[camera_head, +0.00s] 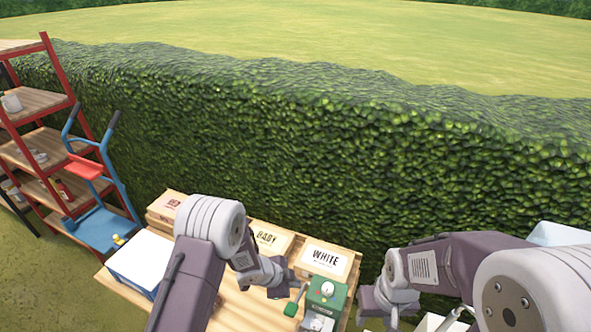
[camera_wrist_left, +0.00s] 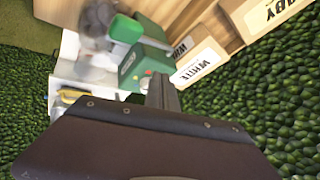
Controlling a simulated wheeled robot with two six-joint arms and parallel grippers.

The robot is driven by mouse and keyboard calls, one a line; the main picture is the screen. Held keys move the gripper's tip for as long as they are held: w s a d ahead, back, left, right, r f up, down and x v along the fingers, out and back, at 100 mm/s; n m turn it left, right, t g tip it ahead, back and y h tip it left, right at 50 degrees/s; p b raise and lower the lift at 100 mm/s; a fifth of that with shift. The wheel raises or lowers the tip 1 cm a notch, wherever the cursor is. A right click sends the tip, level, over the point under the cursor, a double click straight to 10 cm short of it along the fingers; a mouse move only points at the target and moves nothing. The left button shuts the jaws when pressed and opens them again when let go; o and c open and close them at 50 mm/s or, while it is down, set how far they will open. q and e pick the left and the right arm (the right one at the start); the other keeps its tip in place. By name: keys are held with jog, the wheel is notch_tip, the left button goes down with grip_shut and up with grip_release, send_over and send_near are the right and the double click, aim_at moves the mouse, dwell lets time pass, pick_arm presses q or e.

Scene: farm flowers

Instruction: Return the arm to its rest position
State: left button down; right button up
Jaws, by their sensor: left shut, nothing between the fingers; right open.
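My left arm comes in from the left in the head view. Its gripper (camera_head: 280,283) is over the wooden table (camera_head: 240,308), just left of a green device (camera_head: 326,294). It is shut and holds nothing. In the left wrist view its narrow fingers (camera_wrist_left: 163,94) are together, with the green device (camera_wrist_left: 146,66) beyond them. My right gripper (camera_head: 384,303) is at the right, past the table's right side, and is open. Its fingertips are small and partly unclear.
A hedge (camera_head: 300,140) rises behind. A blue hand truck (camera_head: 100,228) and red shelf (camera_head: 60,190) stand left.

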pick_arm(q)
jog(key=w+a+r+n+t+b, duration=0.1)
jog(key=w+a+r+t+b, duration=0.15)
jog(key=w+b, duration=0.4)
jog(key=s+a+r+n+t+y+b, duration=0.25)
jog(key=a+n+b, duration=0.25)
jog(key=a+b, duration=0.3)
jog(key=s+a+f+n+g+y, duration=0.1)
jog(key=s+a+f+n+g, duration=0.1)
jog(key=s+n, duration=0.2)
jog(key=s+a+f+n+g, duration=0.2)
jog(key=s+n+g, duration=0.1)
jog(key=s, duration=0.7)
jog(key=s+a+f+n+g+y, duration=0.1)
jog(key=s+a+f+n+g, duration=0.1)
jog(key=s+n, duration=0.3)
jog(key=shift+s+a+g+y+b, duration=0.3)
jog(key=shift+s+a+y+b, duration=0.05)
jog(key=shift+s, duration=0.7)
jog(key=shift+s, duration=0.1)
